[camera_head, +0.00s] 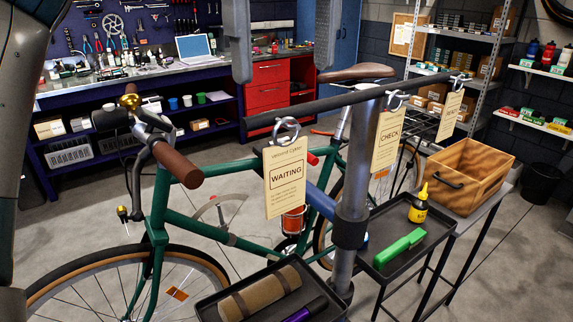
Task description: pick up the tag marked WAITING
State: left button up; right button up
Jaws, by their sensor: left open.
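The tag marked WAITING (285,184) is a cream card hanging upright by a metal ring (286,131) from the dark horizontal bar (345,98), near the bar's left end. A tag marked CHECK (387,140) hangs further right on the same bar. A third tag (449,116) hangs beyond it, its text too small to read. My left gripper (284,74) points down from the top edge with its two grey fingers wide apart. It is empty and appears above the WAITING tag's ring, apart from it. My right gripper is not in view.
A green bicycle (162,195) stands behind the tag. A grey post (351,190) rises right of it. Below are a tray with a rolled pouch (260,292) and a tray with a yellow bottle (419,204) and green tool (399,248). A wooden crate (468,172) stands at right.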

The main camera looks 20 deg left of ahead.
pick_arm(q)
jog(key=shift+s+d+r, duration=0.1)
jog(key=shift+s, duration=0.15)
jog(key=shift+w+f, duration=0.15)
jog(key=shift+f, duration=0.3)
send_over(287, 151)
notch_tip(287, 151, down, 5)
jog(key=shift+r+p, duration=0.1)
jog(key=shift+p, duration=0.3)
notch_tip(287, 151, down, 6)
jog(key=shift+f+p, duration=0.1)
jog(key=shift+p, duration=0.55)
jog(key=shift+f, duration=0.35)
jog(key=shift+f+p, duration=0.2)
jog(key=shift+p, duration=0.1)
notch_tip(287, 151, down, 4)
jog(key=shift+f+p, duration=0.1)
jog(key=shift+p, duration=0.85)
jog(key=shift+w+f, duration=0.1)
jog(key=shift+f, duration=0.1)
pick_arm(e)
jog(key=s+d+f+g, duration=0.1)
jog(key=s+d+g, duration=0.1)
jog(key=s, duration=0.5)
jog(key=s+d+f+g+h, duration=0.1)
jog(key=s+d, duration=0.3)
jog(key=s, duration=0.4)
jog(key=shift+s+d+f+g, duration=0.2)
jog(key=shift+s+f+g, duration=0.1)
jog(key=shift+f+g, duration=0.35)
